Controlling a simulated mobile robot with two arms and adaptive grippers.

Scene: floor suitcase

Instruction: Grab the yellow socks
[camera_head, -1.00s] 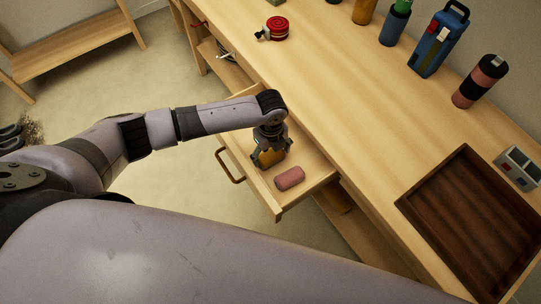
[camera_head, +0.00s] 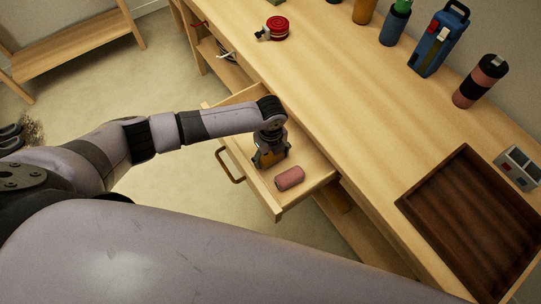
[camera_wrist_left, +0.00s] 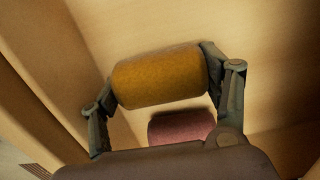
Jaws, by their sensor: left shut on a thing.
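The yellow socks (camera_wrist_left: 160,77) are a rolled mustard-yellow bundle in the open drawer (camera_head: 286,204). In the head view only a small part of the yellow socks (camera_head: 264,160) shows, the rest hidden by my gripper. My left gripper (camera_head: 267,162) reaches down into the drawer and is shut on the yellow socks. In the left wrist view, the fingers of my left gripper (camera_wrist_left: 162,85) hold the bundle at its two ends. My right gripper is not in view.
A pink rolled bundle (camera_head: 290,178) lies in the drawer close to the yellow socks; it also shows in the wrist view (camera_wrist_left: 182,126). The drawer's walls surround the gripper. The tabletop beside holds a dark wooden tray (camera_head: 416,211), bottles and a red roll (camera_head: 277,28).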

